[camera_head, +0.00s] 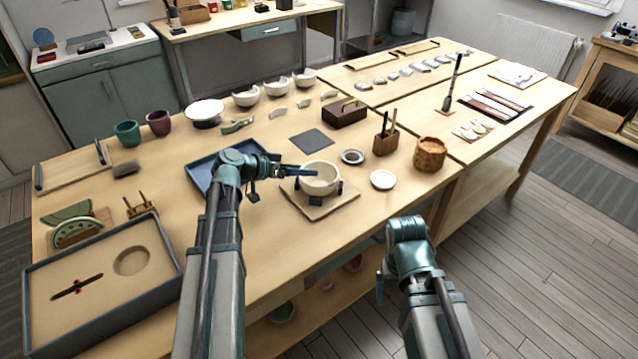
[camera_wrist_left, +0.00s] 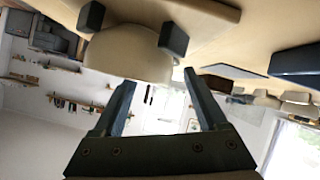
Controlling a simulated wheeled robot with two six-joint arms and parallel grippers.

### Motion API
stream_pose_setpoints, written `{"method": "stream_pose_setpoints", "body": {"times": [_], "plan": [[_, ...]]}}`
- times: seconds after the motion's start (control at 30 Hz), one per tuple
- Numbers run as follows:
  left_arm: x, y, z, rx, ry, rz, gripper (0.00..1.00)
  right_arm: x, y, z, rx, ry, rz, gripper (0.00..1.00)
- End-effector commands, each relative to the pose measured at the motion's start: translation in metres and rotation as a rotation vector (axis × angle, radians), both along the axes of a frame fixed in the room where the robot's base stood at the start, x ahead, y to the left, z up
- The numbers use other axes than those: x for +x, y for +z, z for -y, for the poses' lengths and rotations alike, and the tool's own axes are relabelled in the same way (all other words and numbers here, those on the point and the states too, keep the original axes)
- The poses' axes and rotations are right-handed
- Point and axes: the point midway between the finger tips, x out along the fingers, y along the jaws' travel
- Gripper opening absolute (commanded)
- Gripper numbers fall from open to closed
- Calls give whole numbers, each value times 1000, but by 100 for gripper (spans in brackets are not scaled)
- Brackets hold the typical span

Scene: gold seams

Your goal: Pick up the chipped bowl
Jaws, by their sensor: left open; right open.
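A cream bowl (camera_head: 319,183) stands upright on a square wooden board (camera_head: 335,214), with small dark blocks around it. Its rim has an uneven look, but I cannot make out a chip clearly. My left gripper (camera_head: 306,173) is open at the bowl's left rim, with a finger reaching over or beside it. In the left wrist view the bowl (camera_wrist_left: 128,55) appears inverted just beyond the open fingers (camera_wrist_left: 160,82), with nothing held. I cannot tell whether they touch it. My right gripper (camera_head: 380,288) is low in front of the table, away from the bowl.
Several pale bowls (camera_head: 276,90) stand at the back, some with notched rims. A blue tray (camera_head: 204,180) lies under my left arm. A small dish (camera_head: 382,180), a dark ring dish (camera_head: 352,157) and a tool holder (camera_head: 386,143) stand right of the board. A grey-rimmed tray (camera_head: 160,228) is front left.

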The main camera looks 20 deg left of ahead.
Motion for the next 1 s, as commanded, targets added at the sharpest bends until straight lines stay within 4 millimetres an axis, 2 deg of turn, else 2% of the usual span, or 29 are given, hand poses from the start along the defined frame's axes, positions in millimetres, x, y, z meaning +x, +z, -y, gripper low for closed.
{"method": "stream_pose_setpoints", "body": {"times": [0.03,0.2,0.43,0.83,0.87,1.0], "plan": [[8,-7,4,1,-2,0,75,0,-7,0,0,0,0,91],[22,-16,17,-1,-1,0,75,0,-17,0,0,0,0,91],[22,-15,18,-1,2,0,75,0,-15,0,0,0,0,91],[22,-15,18,0,1,-1,3,0,-15,0,0,0,0,91],[22,-15,18,0,1,-1,0,0,-15,0,0,0,0,91],[22,-15,18,-1,1,0,0,0,-15,0,0,0,0,91]]}}
